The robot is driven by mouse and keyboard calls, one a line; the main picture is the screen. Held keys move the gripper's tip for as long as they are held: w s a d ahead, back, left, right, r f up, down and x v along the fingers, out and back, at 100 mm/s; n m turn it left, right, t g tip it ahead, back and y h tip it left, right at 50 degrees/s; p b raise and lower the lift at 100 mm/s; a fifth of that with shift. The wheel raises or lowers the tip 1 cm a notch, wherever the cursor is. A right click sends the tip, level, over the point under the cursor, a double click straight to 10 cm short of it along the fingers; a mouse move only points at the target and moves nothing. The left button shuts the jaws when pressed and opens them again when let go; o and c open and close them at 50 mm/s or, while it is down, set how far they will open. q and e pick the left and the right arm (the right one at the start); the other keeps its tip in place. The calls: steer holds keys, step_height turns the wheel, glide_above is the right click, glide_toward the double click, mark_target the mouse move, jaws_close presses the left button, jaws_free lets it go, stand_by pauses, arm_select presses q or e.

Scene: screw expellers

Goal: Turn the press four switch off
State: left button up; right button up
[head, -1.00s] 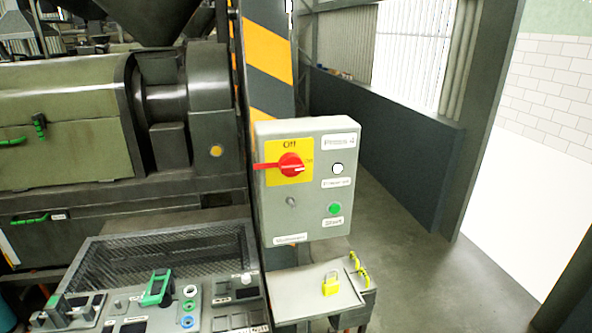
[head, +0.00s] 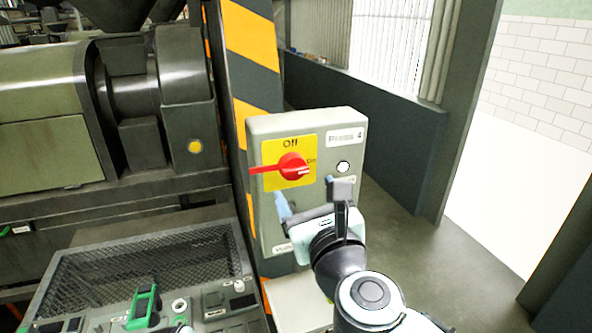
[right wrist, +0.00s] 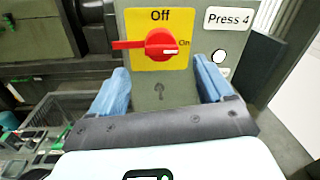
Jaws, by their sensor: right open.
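The press four switch is a red rotary knob (head: 292,167) on a yellow plate (head: 301,145), on a grey box (head: 350,122) labelled "Press 4". Its red handle sticks out to the left, and its white mark points right, towards "On"; "Off" is printed above. The right wrist view shows the same knob (right wrist: 160,44). My right gripper (head: 312,198) is open in front of the box, just below the knob. In the right wrist view its blue-padded fingers (right wrist: 163,80) stand apart, with the knob above and between them and nothing held. My left gripper is out of view.
A white button (head: 343,167) sits right of the knob; my right gripper hides the lower buttons. A striped post (head: 252,45) stands behind the box. The floor (head: 440,265) to the right is clear.

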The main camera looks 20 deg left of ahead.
mark_target(296, 172)
steer(key=p+x, duration=0.1)
steer(key=x, duration=0.7)
steer(key=shift+p, duration=0.35)
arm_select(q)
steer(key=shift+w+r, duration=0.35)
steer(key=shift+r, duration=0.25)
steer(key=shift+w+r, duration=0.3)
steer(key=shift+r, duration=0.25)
arm_select(e)
steer(key=shift+f, duration=0.1)
steer(key=shift+s, duration=0.1)
steer(key=c, duration=1)
